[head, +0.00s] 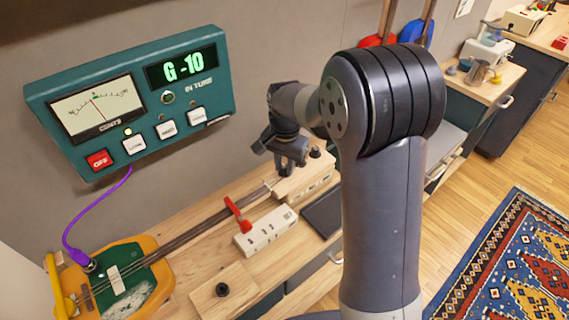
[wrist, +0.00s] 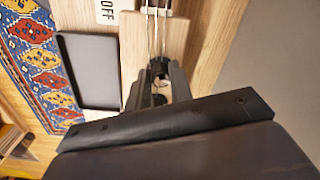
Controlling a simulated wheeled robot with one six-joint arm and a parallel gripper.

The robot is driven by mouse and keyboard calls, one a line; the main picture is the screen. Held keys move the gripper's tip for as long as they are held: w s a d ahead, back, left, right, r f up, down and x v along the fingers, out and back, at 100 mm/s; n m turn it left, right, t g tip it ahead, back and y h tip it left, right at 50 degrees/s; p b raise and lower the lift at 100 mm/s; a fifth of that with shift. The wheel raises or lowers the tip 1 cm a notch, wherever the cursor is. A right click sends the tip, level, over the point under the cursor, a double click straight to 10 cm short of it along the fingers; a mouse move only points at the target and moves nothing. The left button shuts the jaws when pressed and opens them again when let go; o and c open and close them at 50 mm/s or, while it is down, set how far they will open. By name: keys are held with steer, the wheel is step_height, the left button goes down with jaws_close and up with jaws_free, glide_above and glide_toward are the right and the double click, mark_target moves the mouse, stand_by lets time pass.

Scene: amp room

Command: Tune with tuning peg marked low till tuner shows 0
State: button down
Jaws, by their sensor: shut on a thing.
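The teal tuner (head: 135,95) hangs on the wall at left. Its green display (head: 183,67) reads G -10, and its needle (head: 98,107) stands a little left of centre. A purple cable (head: 100,205) runs from it to a green and yellow stringed instrument (head: 120,285) on the bench. The neck (head: 215,215) leads to a wooden headstock (head: 300,183). My gripper (head: 290,165) is shut on a dark tuning peg at the headstock, between the fingers (wrist: 160,85) in the wrist view. The peg's marking is hidden. Another dark peg (head: 315,152) stands to the right.
A white box (head: 266,231) with a red lever (head: 238,214) sits in front of the neck. A black tray (head: 325,213) lies beside the headstock, also in the wrist view (wrist: 88,70). A patterned rug (head: 510,265) covers floor at right.

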mark_target(285, 168)
steer(key=m, duration=0.5)
steer(key=shift+w+a, duration=0.1)
steer(key=shift+m, duration=0.3)
stand_by(0.4)
steer(key=c, duration=1.3)
jaws_free()
steer(key=shift+o, duration=0.2)
steer(key=shift+r, duration=0.15)
step_height(285, 168, up, 11)
steer(key=shift+f, duration=0.2)
